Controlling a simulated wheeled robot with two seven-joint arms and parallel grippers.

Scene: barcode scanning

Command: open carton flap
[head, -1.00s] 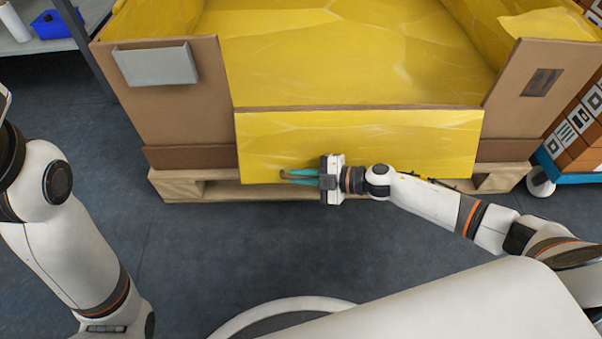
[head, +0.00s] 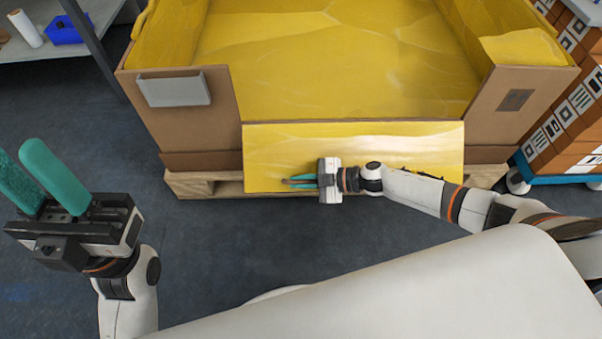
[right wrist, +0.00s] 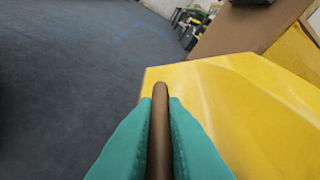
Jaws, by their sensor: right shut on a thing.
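The carton (head: 200,125) is a large brown cardboard box with a yellow lining, on a wooden pallet. Its front flap (head: 400,150) hangs folded outward and down, yellow side showing. My right gripper (head: 303,182) is at the flap's lower edge, left of its middle. In the right wrist view its teal fingers (right wrist: 160,125) are shut on a brown edge of the flap, with the yellow face (right wrist: 235,100) beside them. My left gripper (head: 20,160) is raised at the far left, apart from the carton, its teal fingers spread and empty.
A shelf (head: 85,40) with a blue bin (head: 65,27) stands at the back left. A blue cart (head: 560,178) with stacked labelled boxes (head: 570,125) is at the right. The wooden pallet (head: 215,187) juts below the carton. Floor between my arms is clear.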

